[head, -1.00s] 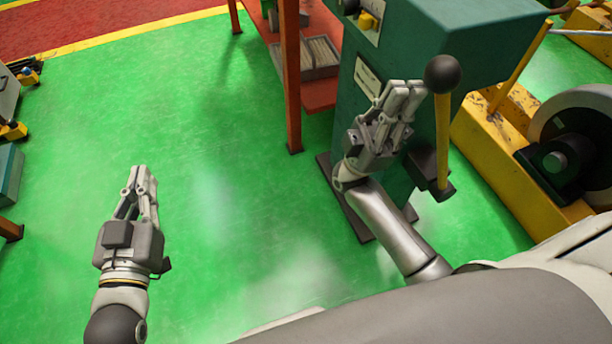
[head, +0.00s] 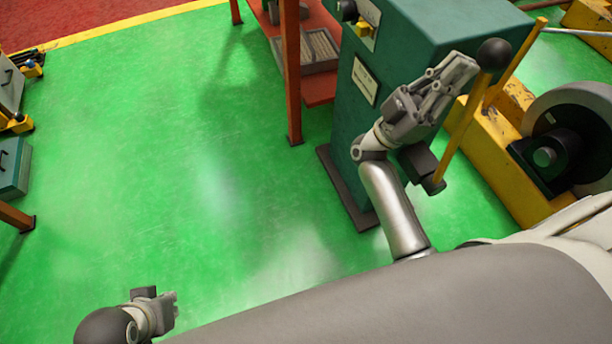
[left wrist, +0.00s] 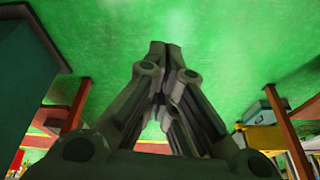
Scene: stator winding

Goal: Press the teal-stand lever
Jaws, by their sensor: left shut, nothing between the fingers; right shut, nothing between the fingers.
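The teal stand (head: 410,50) rises right of centre in the head view. Its lever is a yellow rod (head: 462,130) with a black ball knob (head: 494,54), and it leans to the right from a dark pivot low on the stand's side. My right gripper (head: 468,66) is shut and empty, its fingertips right beside the knob; whether they touch cannot be told. My left gripper (head: 174,303) is low at the left, well away from the stand. In the left wrist view its fingers (left wrist: 165,50) are shut with nothing between them.
An orange-red shelf frame (head: 291,80) with a grey tray (head: 318,50) stands left of the teal stand. A yellow machine with a large grey wheel (head: 590,115) is at the right. Teal cabinets (head: 12,165) line the left edge. The green floor (head: 190,150) between is clear.

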